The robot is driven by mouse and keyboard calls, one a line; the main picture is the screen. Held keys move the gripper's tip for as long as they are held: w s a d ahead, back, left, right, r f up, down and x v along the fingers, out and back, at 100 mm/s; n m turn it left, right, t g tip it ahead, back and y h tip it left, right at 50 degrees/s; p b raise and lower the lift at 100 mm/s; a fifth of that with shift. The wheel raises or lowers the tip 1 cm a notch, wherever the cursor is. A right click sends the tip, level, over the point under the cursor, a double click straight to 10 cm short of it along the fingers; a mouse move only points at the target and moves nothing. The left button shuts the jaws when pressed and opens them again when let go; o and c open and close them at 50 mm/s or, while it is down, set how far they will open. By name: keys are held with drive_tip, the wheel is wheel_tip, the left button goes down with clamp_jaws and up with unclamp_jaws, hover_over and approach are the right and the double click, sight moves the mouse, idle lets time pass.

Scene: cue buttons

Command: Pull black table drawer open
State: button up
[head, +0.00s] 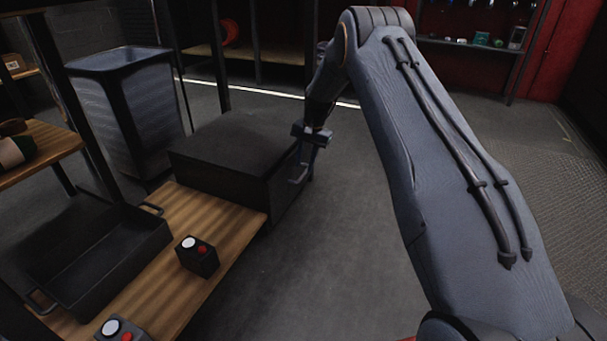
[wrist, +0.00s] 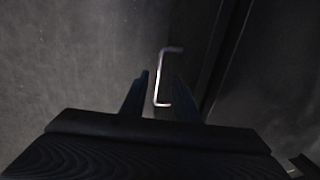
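The black table drawer unit (head: 235,140) stands at the far end of the wooden table. Its front faces right and carries a bar handle (head: 298,174). In the head view my gripper (head: 305,150) is at that front, just above the handle, pointing down. In the wrist view the pale, bent handle (wrist: 158,85) shows between the two dark fingers of my gripper (wrist: 161,75). The fingers are apart, one on each side of the handle, with gaps visible. Whether they touch it is too dark to tell. The drawer looks closed.
The wooden table (head: 225,208) also holds a black tray (head: 110,265) and a button box (head: 198,257). A second button box (head: 122,330) is at the near edge. A tall grey bin (head: 130,110) stands behind. The floor right of the drawer is clear.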

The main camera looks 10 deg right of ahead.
sight(302, 176)
drive_tip(key=f, duration=0.1)
drive_tip(key=f+b, duration=0.1)
drive_tip(key=f, duration=0.2)
drive_tip(key=shift+w+a+b, duration=0.2)
drive_tip(key=shift+a+b, duration=0.05)
drive_tip(key=shift+b, duration=0.05)
clamp_jaws()
